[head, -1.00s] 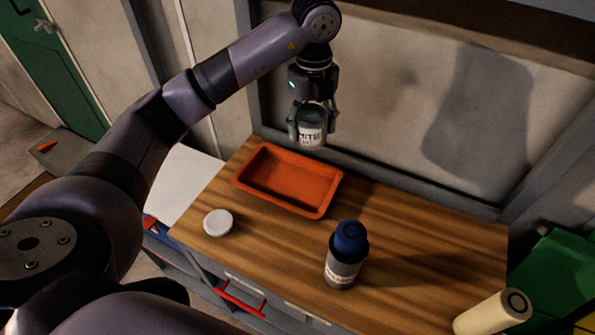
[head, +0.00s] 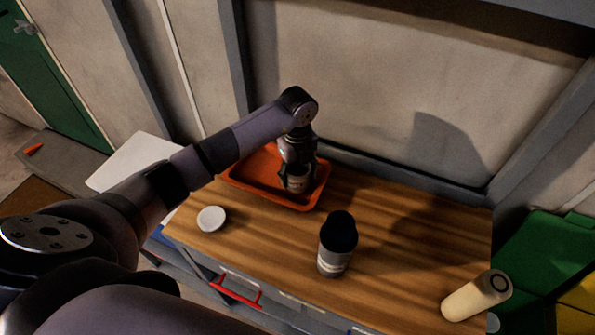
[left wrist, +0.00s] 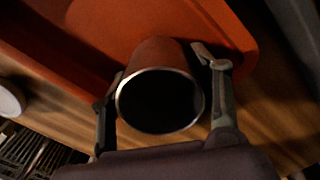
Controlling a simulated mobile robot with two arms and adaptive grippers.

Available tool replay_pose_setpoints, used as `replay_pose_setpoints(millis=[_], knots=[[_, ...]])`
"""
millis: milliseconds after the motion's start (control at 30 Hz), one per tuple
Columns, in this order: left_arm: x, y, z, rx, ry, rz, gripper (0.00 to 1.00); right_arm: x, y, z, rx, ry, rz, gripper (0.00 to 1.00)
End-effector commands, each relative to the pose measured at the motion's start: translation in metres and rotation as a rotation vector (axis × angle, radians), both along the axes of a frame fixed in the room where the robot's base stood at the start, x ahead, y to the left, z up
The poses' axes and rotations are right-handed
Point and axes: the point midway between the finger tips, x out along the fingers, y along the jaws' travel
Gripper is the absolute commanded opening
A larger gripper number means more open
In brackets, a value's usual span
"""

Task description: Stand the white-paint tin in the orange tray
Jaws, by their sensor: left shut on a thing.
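The white-paint tin (head: 297,185) is between the fingers of my left gripper (head: 298,178), which is shut on it. It looks upright, at the right part of the orange tray (head: 238,184), within the tray's outline in the head view. I cannot tell whether its base touches the tray floor. In the left wrist view the tin (left wrist: 160,101) shows a metal rim and a dark top, with a finger of the left gripper (left wrist: 163,104) on each side. The tray (left wrist: 60,38) lies beyond it. My right gripper is not in view.
On the wooden top (head: 400,220), a dark-capped bottle (head: 337,245) stands in front of the tray and a white round lid (head: 211,218) lies left. A cream cylinder (head: 477,296) is at the right front corner. A wall rises behind.

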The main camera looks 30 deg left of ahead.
Motion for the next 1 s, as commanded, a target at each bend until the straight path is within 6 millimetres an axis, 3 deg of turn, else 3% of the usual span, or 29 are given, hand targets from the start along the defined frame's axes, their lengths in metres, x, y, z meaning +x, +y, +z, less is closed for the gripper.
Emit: replay_pose_setpoints(millis=[433,467,733,1000], knots=[[0.0003,0.0004,-0.0095,0.0,-0.001,0.0,0.23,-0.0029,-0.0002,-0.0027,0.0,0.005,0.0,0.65],[0.0002,0.0003,-0.0083,0.0,-0.001,0.0,0.58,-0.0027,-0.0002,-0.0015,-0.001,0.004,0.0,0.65],[0.0002,0.0005,-0.0079,0.0,-0.001,0.0,0.76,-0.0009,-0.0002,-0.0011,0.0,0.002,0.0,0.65],[0.0002,0.0005,-0.0076,0.0,-0.001,0.0,0.76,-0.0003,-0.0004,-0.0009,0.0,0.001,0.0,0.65]])
